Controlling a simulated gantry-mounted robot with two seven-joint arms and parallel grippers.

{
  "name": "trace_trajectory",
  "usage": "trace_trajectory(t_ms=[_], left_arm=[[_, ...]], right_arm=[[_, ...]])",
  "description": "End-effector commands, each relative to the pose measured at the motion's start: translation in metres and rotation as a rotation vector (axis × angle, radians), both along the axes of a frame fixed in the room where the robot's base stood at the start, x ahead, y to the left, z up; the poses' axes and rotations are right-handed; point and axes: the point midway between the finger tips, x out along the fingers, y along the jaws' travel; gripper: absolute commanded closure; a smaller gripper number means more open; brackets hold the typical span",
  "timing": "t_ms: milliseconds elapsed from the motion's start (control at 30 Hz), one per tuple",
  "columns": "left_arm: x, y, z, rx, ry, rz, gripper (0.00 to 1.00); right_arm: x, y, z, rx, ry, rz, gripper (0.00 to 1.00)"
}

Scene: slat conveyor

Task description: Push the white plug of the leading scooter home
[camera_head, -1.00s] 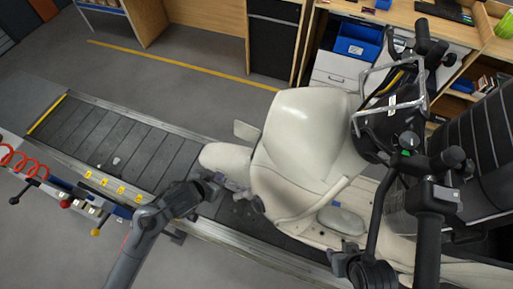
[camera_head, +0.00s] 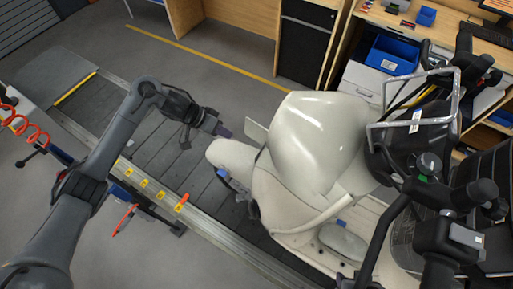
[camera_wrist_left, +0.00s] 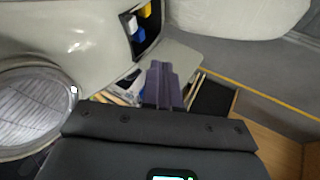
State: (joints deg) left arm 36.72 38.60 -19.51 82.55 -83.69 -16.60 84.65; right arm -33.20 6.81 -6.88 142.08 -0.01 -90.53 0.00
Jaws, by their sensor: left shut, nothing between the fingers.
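A cream scooter (camera_head: 312,140) stands on the slat conveyor (camera_head: 190,160). I cannot tell how deep the white piece sits. My right gripper is not in view.
A round lamp (camera_wrist_left: 35,105) is on the body left of the fingers. A conveyor rail (camera_head: 215,232) with yellow tags runs along the near side. A workbench with a blue bin (camera_head: 392,55) stands behind the scooter. The conveyor's left end is clear.

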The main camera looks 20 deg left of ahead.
Motion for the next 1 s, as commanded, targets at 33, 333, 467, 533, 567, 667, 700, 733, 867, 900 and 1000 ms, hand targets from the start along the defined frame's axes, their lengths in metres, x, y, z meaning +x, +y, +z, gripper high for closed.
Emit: trace_trajectory(t_ms=[33, 333, 467, 533, 567, 667, 700, 733, 867, 900, 1000], left_arm=[[0.0, 0.0, 0.0, 0.0, 0.001, 0.0, 1.0], [0.0, -0.001, -0.001, 0.0, 0.001, 0.0, 1.0], [0.002, -0.004, -0.006, -0.002, 0.002, 0.0, 1.0], [0.003, -0.008, -0.011, -0.002, 0.002, 0.0, 1.0], [0.004, -0.01, -0.014, -0.001, 0.003, -0.001, 1.0], [0.008, -0.018, -0.026, -0.003, 0.004, 0.0, 1.0], [0.01, -0.021, -0.031, -0.002, 0.004, -0.001, 1.0], [0.011, -0.024, -0.035, -0.002, 0.005, 0.0, 1.0], [0.018, -0.038, -0.055, -0.002, 0.004, -0.001, 1.0], [0.02, -0.042, -0.061, -0.002, 0.003, 0.0, 1.0], [0.025, -0.051, -0.075, -0.002, 0.003, 0.0, 1.0]], right_arm=[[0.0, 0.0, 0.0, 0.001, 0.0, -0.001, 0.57], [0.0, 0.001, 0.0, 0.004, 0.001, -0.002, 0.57], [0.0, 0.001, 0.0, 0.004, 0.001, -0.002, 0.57], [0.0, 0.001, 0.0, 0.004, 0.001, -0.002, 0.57], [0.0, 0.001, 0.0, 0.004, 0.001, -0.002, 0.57], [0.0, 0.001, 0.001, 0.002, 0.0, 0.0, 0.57], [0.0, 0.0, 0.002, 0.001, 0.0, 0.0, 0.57], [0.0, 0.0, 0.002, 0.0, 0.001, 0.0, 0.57], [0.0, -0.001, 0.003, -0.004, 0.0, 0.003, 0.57], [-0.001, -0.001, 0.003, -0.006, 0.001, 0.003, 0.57], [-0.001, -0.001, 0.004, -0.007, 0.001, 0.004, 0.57]])
